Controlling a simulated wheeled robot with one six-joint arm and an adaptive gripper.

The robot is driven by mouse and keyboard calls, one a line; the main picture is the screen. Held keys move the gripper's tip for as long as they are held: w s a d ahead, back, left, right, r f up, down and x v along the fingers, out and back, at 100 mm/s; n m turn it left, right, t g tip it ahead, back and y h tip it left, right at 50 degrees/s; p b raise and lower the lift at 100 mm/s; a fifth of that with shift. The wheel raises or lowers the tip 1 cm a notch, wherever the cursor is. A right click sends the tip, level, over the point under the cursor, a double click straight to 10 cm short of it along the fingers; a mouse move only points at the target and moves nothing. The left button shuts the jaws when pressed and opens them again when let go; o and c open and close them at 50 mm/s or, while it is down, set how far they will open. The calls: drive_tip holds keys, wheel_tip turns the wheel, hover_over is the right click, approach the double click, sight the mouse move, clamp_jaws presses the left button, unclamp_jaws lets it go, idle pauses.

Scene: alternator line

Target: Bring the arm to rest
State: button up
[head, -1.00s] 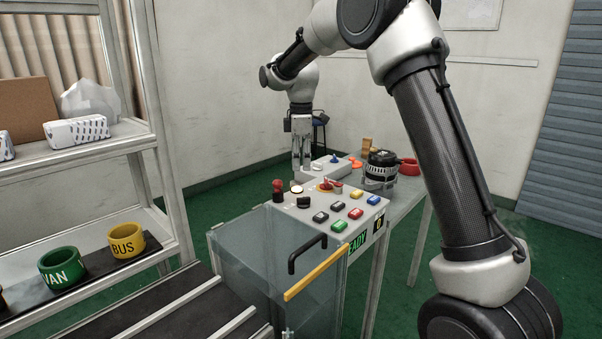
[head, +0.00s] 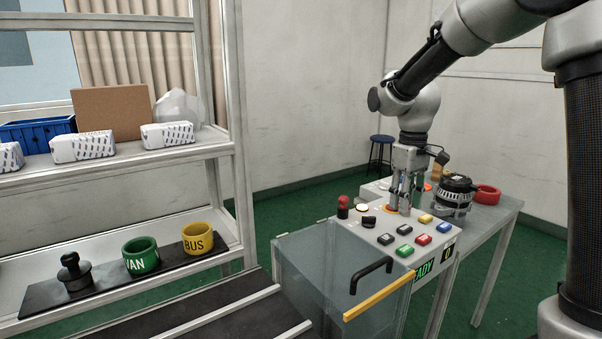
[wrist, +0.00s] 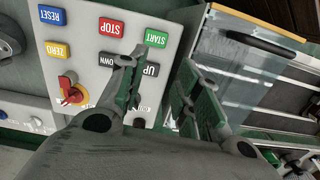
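My arm (head: 425,100) reaches in from the upper right, bent, with my gripper (head: 404,208) pointing down over the button panel (head: 375,236). In the wrist view my gripper (wrist: 160,72) has its two fingers apart with nothing between them. The panel's START button (wrist: 156,37) and UP button (wrist: 150,70) show beside the left finger. I cannot tell whether the fingertips touch the panel.
An alternator (head: 455,196) and a red ring (head: 487,194) lie on the table behind. A shelf (head: 110,168) with white boxes and VAN and BUS rings (head: 141,256) is at left.

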drive_tip(key=s+d+r+m+t, duration=0.1)
drive_tip(key=s+d+r+m, duration=0.1)
drive_tip(key=s, duration=0.6)
drive_tip(key=s+d+r+m+t, duration=0.2)
drive_tip(key=s+d, duration=0.2)
drive_tip(key=s, duration=0.5)
drive_tip(key=s+d+r+m+t, duration=0.1)
drive_tip(key=s+d, duration=0.3)
drive_tip(key=s, duration=0.4)
drive_tip(key=shift+s+r+m+t, duration=0.15)
drive_tip(key=shift+r+m+t, duration=0.25)
drive_tip(key=shift+r+m, duration=0.25)
